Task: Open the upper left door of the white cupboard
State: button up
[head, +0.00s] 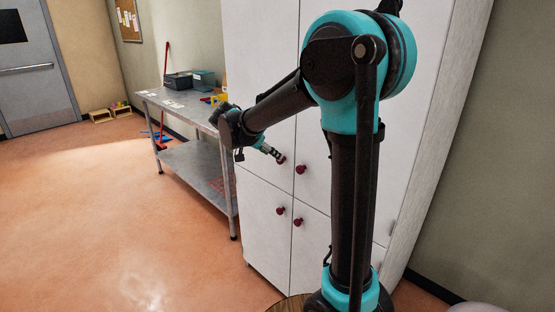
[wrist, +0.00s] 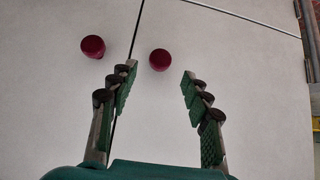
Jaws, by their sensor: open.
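The white cupboard's upper left door (head: 258,60) is shut, flush with its neighbour. Its dark red round knob (head: 282,160) sits low, near the middle seam. My gripper (head: 275,153) is open and empty, close to this knob. In the wrist view, which looks turned over, my gripper (wrist: 158,80) has a finger on each side. The knob (wrist: 159,59) shows just beyond the gap between the fingertips, apparently not touched. The upper right door's knob (wrist: 93,46) is outside the fingers, across the seam.
The upper right door's knob (head: 301,169) is close to my gripper. The lower doors (head: 265,235) are shut and have similar knobs. A metal table (head: 180,110) with boxes stands against the cupboard's left side. Open floor (head: 90,220) lies to the left.

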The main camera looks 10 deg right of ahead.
jog(key=shift+x, duration=2.7)
jog(key=shift+c, duration=0.5)
grip_shut()
